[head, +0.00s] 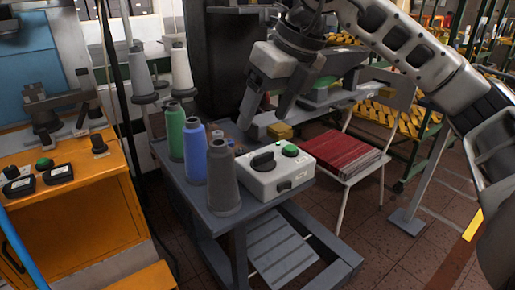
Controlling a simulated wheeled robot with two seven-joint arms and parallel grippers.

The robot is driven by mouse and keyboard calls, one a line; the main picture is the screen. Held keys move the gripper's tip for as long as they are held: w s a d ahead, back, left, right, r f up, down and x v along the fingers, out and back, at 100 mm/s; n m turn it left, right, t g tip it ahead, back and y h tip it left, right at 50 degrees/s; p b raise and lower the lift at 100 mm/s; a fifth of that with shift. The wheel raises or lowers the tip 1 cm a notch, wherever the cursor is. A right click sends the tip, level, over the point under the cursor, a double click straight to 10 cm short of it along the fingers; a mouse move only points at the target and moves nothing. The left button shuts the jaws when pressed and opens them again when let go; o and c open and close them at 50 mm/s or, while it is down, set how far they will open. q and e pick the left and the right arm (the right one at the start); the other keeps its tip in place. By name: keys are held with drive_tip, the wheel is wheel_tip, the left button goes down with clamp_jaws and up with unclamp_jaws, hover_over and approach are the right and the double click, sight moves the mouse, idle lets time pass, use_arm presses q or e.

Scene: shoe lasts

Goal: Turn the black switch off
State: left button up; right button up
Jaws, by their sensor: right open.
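A white control box (275,169) sits on the right part of a grey cart top. Its black switch (263,161) is a dark rotary knob on the top face, beside a green button (290,150). My right gripper (266,122) is open and empty above and behind the box, its two fingers pointing down and apart from the switch. The right arm reaches in from the upper right. My left gripper is not in view. The exact setting of the knob is too small to read.
Green, blue and grey thread cones (223,188) stand on the cart (202,213) left of the box. A white chair (350,172) with a red stack (341,155) stands to the right. An orange cabinet (88,185) with black knobs and a green button is at the left.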

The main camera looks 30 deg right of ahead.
drive_tip(key=d+r+m+h, duration=0.1)
drive_tip(key=d+r+h, duration=0.1)
drive_tip(key=d, duration=0.2)
approach(264, 154)
drive_tip(key=shift+t, duration=0.4)
drive_tip(key=x, duration=0.8)
drive_tip(key=shift+s+f+b, duration=0.2)
drive_tip(key=shift+f+b, duration=0.1)
drive_tip(key=shift+f, duration=0.1)
drive_tip(key=c, duration=1)
